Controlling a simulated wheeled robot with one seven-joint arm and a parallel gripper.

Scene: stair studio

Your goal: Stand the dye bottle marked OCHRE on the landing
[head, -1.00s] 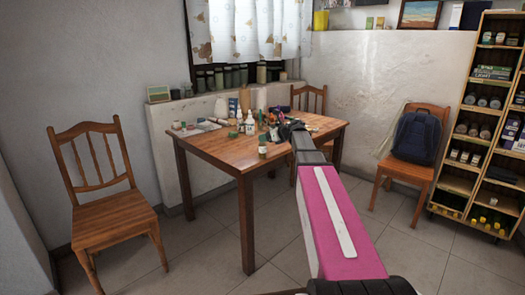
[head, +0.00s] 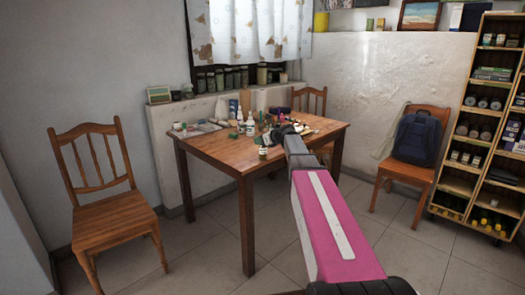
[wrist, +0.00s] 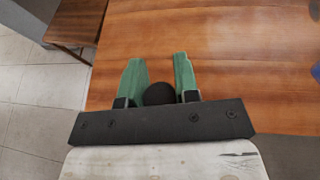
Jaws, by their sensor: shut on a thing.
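My gripper (wrist: 158,85) shows in the wrist view with two green fingers. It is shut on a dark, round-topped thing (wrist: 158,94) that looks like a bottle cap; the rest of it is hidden. In the head view my gripper reaches over the wooden table (head: 215,152). A small bottle with a pale label (head: 263,152) shows at its end, near the table's front; it seems to be the held one. Its label is too small to read. A white bottle (head: 250,127) stands farther back. I cannot make out a landing in either view.
Small jars, bottles and tools crowd the back of the table. A wooden chair (head: 103,205) stands at left, another with a backpack (head: 416,138) at right. A stocked shelf (head: 478,125) stands at far right. The table's front left and the tiled floor are clear.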

